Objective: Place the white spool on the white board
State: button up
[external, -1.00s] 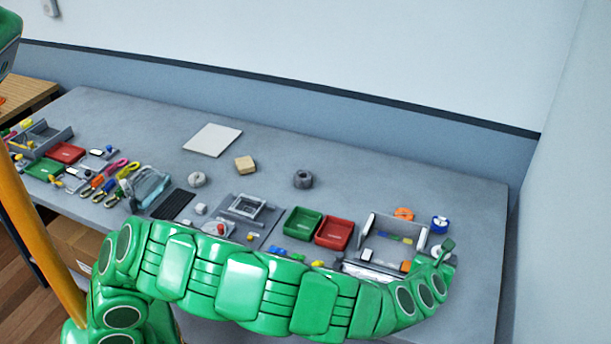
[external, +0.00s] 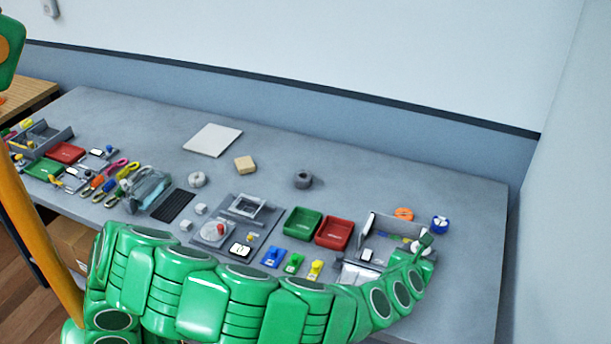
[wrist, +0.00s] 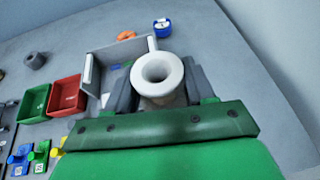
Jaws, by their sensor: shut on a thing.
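The white spool (wrist: 158,92) stands between the two grey fingers of my gripper (wrist: 158,82) in the wrist view, its round hole facing the camera. My gripper is shut on it. In the external view my gripper (external: 424,246) is at the right end of the table, by the grey open box, with the white spool (external: 427,238) small at its tip. I cannot tell how high the spool is above the table. The white board (external: 212,139) lies flat at the back left of the table, far from my gripper, with its top bare.
A tan block (external: 245,165), a pale ring (external: 197,180) and a dark grey ring (external: 303,179) lie near the board. Green (external: 303,223) and red (external: 334,233) trays, a grey box (external: 371,228), an orange ring (external: 403,214) and a blue spool (external: 440,224) are nearer my gripper. The back right is clear.

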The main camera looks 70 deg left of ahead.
jog(key=a+n+g+y, duration=0.1)
jog(key=a, duration=0.6)
jog(key=a+n+g+y, duration=0.1)
jog(key=a, duration=0.6)
jog(key=a+n+g+y, duration=0.1)
jog(key=a+n, duration=0.1)
jog(key=a, duration=0.6)
jog(key=shift+w+a, duration=0.1)
jog(key=shift+w, duration=0.05)
jog(key=s+a+n+g+y, duration=0.1)
jog(key=s+a+n+g, duration=0.15)
jog(key=a, duration=0.85)
jog(key=s+a+n+g+y, duration=0.15)
jog(key=s+a, duration=0.25)
jog(key=a, duration=0.7)
jog(key=s+a+r+n+g+h, duration=0.15)
jog(key=s+a+n+g, duration=0.75)
jog(key=s+a, duration=2.25)
jog(key=m, duration=0.1)
send_over(213, 139)
jog(key=shift+g, duration=0.3)
jog(key=shift+s+d+f, duration=0.1)
jog(key=shift+f, duration=2.3)
jog(key=shift+d+f, duration=0.1)
jog(key=shift+f, duration=2.25)
jog(key=shift+a, duration=0.1)
